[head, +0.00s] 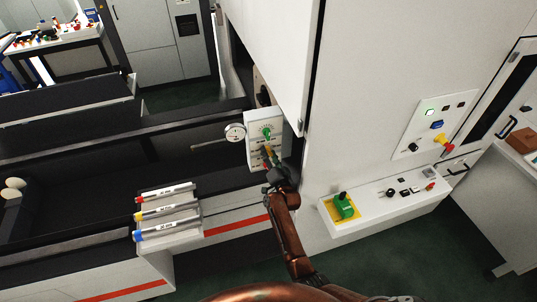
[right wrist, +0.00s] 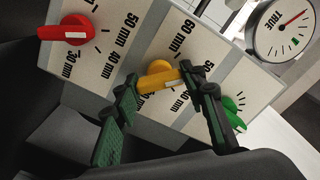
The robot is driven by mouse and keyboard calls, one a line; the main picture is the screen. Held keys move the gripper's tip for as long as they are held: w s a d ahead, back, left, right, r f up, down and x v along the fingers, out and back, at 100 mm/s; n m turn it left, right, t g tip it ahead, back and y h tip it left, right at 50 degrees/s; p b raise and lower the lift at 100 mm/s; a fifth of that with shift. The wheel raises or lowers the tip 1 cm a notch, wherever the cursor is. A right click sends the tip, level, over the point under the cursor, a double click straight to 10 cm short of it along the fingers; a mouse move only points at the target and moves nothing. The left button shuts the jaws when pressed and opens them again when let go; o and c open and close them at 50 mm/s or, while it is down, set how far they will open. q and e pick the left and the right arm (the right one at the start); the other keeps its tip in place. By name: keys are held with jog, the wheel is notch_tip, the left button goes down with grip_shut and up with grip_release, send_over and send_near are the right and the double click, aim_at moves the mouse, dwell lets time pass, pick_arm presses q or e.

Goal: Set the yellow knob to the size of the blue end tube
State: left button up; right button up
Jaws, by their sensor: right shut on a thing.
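The yellow knob (right wrist: 160,76) sits on a pale dial panel (right wrist: 113,62) between a red knob (right wrist: 70,30) and a green knob (right wrist: 233,112). My right gripper (right wrist: 158,88) is shut on the yellow knob, one finger on each side of its bar. The bar lies nearly level in the right wrist view, its right end near a partly hidden "50" mark. A "60 mm" mark shows above it. In the head view my right gripper (head: 269,163) covers part of the panel (head: 251,155). The blue end tube (head: 165,230) lies frontmost on a rack; its size print is unreadable. My left gripper is out of view.
A yellow end tube (head: 166,212) and a red end tube (head: 165,192) lie behind the blue one. A round gauge (head: 235,132) stands beside the panel. A white cabinet (head: 385,60) and a control box with a green switch (head: 343,205) are at the right.

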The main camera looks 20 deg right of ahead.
jog(key=shift+m, duration=1.9)
jog(key=shift+f, duration=0.1)
jog(key=o, duration=1.2)
